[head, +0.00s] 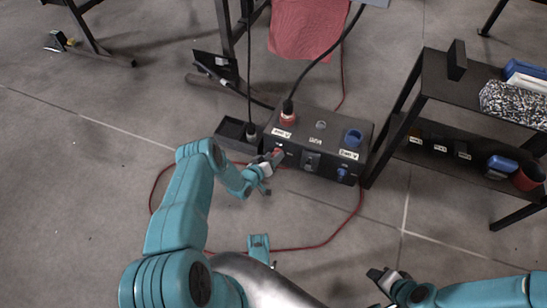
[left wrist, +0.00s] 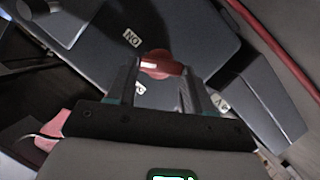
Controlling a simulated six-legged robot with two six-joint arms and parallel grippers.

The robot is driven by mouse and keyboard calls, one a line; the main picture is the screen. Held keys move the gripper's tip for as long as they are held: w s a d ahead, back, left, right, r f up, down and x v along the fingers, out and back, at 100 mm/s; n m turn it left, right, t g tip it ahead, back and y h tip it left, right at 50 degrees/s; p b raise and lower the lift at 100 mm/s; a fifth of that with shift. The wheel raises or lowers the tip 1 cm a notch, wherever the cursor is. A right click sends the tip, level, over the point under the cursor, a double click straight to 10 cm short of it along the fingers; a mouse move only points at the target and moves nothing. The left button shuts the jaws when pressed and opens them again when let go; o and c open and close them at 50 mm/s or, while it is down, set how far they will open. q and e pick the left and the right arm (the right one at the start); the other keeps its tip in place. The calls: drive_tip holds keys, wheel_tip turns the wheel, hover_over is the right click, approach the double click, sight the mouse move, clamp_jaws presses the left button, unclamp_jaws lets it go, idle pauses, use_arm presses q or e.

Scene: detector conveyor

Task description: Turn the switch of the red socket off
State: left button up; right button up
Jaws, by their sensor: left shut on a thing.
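The dark power box (head: 333,118) stands on the floor with a red socket (head: 288,118) at its top left. A black plug and cable go into that socket. My left gripper (head: 276,156) is at the left of the box's front face. In the left wrist view, the red switch knob (left wrist: 161,64) sits between my left gripper's fingertips (left wrist: 160,71), which are shut on it. An ON label (left wrist: 132,38) shows beside the knob; another label below it is partly hidden. My right gripper (head: 383,277) is low at right, away from the box; its opening is unclear.
A blue socket (head: 353,138) and a blue switch (head: 342,173) are at the box's right side. A black shelf (head: 440,106) with bins stands close at right. A black tray (head: 231,130) lies at left. A red cable (head: 325,243) loops over the floor.

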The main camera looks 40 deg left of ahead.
use_arm(q)
drive_tip(key=n+t+h, duration=0.1)
drive_tip(key=n, duration=0.2)
drive_tip(key=n+t+h, duration=0.1)
drive_tip(key=n, duration=0.2)
drive_tip(key=f+n+t, duration=0.1)
drive_tip(key=n, duration=0.1)
drive_tip(key=shift+a+n+t+h, duration=0.3)
drive_tip(key=shift+a+n+h, duration=0.05)
drive_tip(key=shift+n+h, duration=0.05)
idle(0.6)
drive_tip(key=o, duration=1)
drive_tip(key=shift+o, duration=0.2)
drive_tip(key=shift+f, duration=0.1)
